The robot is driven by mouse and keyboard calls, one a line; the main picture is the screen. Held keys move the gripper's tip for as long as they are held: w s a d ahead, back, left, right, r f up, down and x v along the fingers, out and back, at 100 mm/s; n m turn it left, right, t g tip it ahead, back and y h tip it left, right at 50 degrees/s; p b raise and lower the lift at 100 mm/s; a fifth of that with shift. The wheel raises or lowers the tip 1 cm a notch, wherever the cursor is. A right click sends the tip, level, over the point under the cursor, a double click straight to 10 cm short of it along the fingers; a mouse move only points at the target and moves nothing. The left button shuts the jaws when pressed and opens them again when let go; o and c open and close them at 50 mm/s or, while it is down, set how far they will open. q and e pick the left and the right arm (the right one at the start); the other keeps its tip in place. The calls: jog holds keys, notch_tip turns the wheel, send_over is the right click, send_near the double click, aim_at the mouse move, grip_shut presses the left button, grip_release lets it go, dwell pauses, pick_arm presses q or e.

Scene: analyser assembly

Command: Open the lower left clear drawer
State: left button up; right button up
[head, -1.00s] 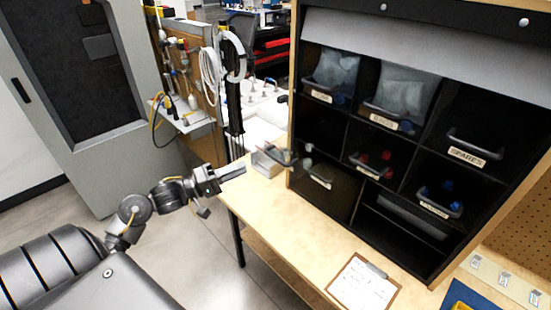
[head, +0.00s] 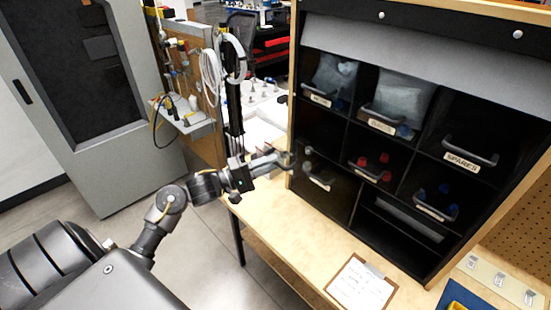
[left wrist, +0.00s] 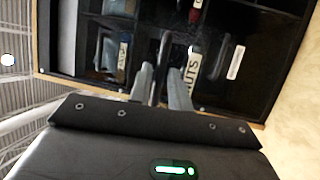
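The lower left clear drawer (head: 328,192) is in the bottom left of the black cabinet and looks shut. Its pale label (head: 318,183) shows on the front. In the left wrist view a label reading NUTS (left wrist: 192,66) lies beside a dark handle (left wrist: 164,50). My left gripper (head: 288,157) is at the cabinet's left edge, close to the drawer front. My right gripper is not in view.
Other labelled clear drawers fill the cabinet (head: 400,150), some holding bags or red and blue items. A clipboard (head: 358,284) lies on the wooden bench (head: 290,240) in front. A hose stand and a tall grey cabinet (head: 75,110) stand to the left.

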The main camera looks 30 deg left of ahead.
pick_arm(q)
jog(key=shift+x, duration=1.05)
grip_shut()
